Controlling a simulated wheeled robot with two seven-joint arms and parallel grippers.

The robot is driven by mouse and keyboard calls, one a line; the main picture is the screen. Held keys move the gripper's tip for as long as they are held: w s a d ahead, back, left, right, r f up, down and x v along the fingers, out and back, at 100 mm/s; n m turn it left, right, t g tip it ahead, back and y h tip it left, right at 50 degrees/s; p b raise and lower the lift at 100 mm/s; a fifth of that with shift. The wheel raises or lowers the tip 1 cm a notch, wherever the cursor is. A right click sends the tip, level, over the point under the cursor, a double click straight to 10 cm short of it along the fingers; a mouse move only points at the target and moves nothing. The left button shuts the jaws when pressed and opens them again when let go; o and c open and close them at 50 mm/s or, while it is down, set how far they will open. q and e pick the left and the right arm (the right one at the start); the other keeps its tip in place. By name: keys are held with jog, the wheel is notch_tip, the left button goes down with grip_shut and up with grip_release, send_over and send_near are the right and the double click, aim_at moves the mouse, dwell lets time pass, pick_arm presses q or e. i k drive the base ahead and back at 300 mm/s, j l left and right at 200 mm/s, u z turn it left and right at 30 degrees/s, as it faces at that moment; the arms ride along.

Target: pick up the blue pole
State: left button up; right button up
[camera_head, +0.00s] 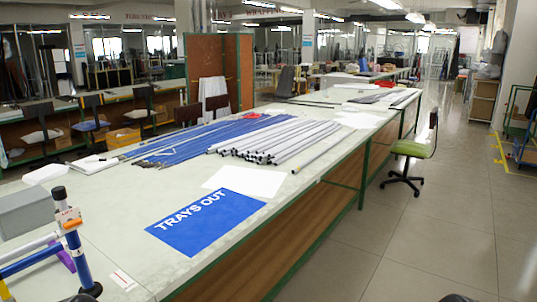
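A short blue pole (28,262) lies slanted at the lower left, cut off by the left picture edge. Its right end meets or passes behind an upright post (78,262), blue below, with a black top, a black foot and an orange and white label. A white pole (28,245) runs alongside, just behind the blue one. I cannot tell how the poles are held. Neither gripper's fingers show. Small dark shapes at the bottom edge may be parts of my arms.
The long pale table (120,215) carries a blue "TRAYS OUT" sheet (205,222), a white sheet (245,181), a bundle of grey-white rods (275,140) and long blue strips (200,140). A grey box (25,212) and a purple piece (63,256) are near the poles. A green chair (412,150) stands right.

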aim_at(90, 287)
jog(key=u, duration=1.25)
